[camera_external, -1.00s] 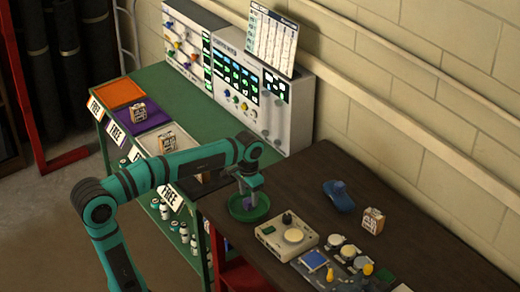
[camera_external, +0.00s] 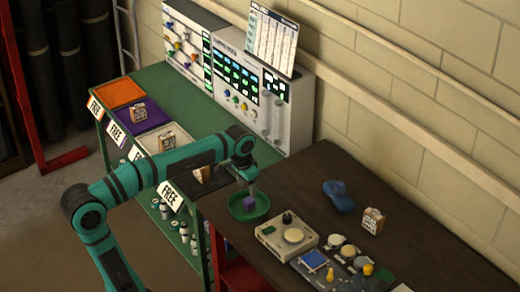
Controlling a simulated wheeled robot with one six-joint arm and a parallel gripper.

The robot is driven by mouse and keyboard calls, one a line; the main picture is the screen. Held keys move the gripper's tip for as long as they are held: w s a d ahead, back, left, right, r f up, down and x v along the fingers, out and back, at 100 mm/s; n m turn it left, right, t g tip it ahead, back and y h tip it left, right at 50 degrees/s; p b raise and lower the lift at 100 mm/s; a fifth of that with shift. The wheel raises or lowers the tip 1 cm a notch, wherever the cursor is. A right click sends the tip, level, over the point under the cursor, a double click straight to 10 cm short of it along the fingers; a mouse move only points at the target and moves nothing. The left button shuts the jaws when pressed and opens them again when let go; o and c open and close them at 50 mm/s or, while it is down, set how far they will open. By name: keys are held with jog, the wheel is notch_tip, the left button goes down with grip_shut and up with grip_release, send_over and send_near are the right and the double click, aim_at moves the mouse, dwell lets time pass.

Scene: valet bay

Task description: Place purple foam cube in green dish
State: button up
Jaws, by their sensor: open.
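The purple foam cube (camera_external: 249,203) lies inside the green dish (camera_external: 236,212), which stands at the left end of the dark brown table. My gripper (camera_external: 250,189) is open just above the cube, pointing down over the dish. A small gap seems to separate the fingers from the cube, though the fingertips are too small to make out clearly.
A beige device with a round dial (camera_external: 286,234) stands close to the right of the dish. Beyond it are a control panel (camera_external: 335,262), a blue cap (camera_external: 339,196) and a small carton (camera_external: 372,220). A green shelf with trays (camera_external: 205,120) and a large console (camera_external: 262,95) stand behind.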

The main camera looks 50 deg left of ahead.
jog(key=s+r+t, duration=0.5)
jog(key=s+t, duration=0.3)
jog(key=s+r+t, duration=0.5)
jog(key=s+t, duration=0.3)
jog(key=shift+r, duration=0.1)
dwell(0.9)
